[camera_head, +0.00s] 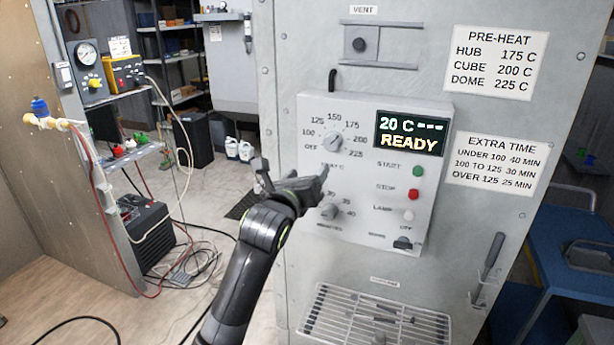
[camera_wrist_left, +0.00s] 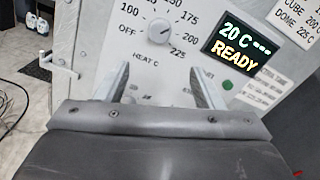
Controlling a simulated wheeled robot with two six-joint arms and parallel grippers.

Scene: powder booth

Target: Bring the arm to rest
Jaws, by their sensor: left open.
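My left arm (camera_head: 250,265) rises from the bottom of the head view. Its gripper (camera_head: 295,178) is open and empty in front of the lower left of the oven's control panel (camera_head: 360,225), partly covering the lower dial (camera_head: 330,211). In the left wrist view the two fingers (camera_wrist_left: 163,88) stand apart below the heat dial (camera_wrist_left: 159,31), with only panel between them. The heat dial (camera_head: 334,143) is above the gripper in the head view. The display (camera_head: 411,134) reads 20 C and READY. Whether the fingers touch the panel is unclear. My right gripper is not in view.
Below the panel is a wire rack (camera_head: 375,318). A door handle (camera_head: 492,255) sticks out at the right, with a blue cart (camera_head: 570,240) beyond. Cables and a red hose (camera_head: 95,185) hang at the left. Open floor (camera_head: 210,190) lies left of the oven.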

